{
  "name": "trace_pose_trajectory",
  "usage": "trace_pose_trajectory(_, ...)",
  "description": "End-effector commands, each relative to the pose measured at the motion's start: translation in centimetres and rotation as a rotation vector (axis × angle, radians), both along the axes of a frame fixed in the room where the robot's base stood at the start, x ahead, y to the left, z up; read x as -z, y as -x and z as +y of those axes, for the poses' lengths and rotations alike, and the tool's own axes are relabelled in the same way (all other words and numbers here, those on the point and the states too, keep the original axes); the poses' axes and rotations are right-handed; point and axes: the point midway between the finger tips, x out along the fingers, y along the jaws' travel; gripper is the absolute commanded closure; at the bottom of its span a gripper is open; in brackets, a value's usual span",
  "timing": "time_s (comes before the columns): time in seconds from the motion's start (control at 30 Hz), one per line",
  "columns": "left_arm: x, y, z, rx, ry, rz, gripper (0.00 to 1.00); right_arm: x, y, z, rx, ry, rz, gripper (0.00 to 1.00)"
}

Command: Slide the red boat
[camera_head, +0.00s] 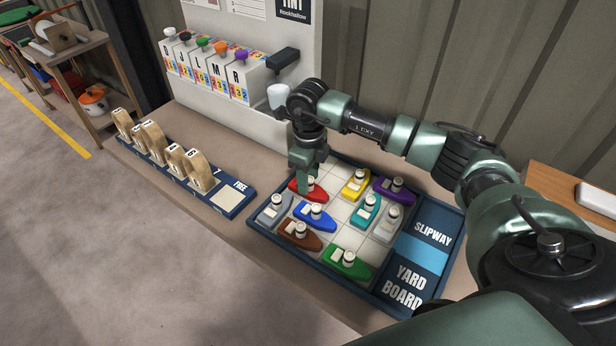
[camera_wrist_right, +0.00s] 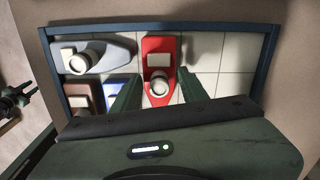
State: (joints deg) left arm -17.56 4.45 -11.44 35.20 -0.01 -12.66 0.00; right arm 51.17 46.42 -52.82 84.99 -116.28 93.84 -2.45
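The red boat (camera_head: 307,190) sits on the tiled board (camera_head: 264,236) near its back left corner, partly covered by my right gripper (camera_head: 304,186). A narrow gap shows beside the boat, so the fingers look open; contact is hard to tell. My left gripper is not seen in the head view.
The grey boat (camera_head: 274,208) and blue boat (camera_head: 314,216) lie close to the red one. Yellow (camera_head: 355,184), purple (camera_head: 394,190), teal (camera_head: 365,211), brown (camera_head: 301,235) and green (camera_head: 344,264) boats share the board. Bare tiles lie beside the red boat. A blue rim surrounds the board.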

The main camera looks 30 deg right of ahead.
Motion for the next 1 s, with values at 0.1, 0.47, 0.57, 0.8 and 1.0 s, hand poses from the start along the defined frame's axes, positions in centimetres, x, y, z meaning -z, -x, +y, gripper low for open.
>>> trace_pose_trajectory(0.1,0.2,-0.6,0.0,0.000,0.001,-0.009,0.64,-0.6,0.0,0.0,-0.001,-0.001,-0.001,0.57)
trace_pose_trajectory(0.47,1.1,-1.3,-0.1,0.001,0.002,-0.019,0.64,-6.3,-0.1,0.0,0.000,0.000,-0.005,0.57)
trace_pose_trajectory(0.57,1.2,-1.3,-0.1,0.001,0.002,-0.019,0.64,-7.3,-0.1,0.0,0.000,0.000,-0.004,0.57)
trace_pose_trajectory(0.8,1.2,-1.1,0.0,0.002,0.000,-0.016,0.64,-7.9,0.0,0.1,0.000,0.000,-0.002,0.57)
trace_pose_trajectory(1.0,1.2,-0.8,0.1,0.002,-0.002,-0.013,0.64,-7.9,0.0,0.1,0.000,0.000,-0.001,0.57)
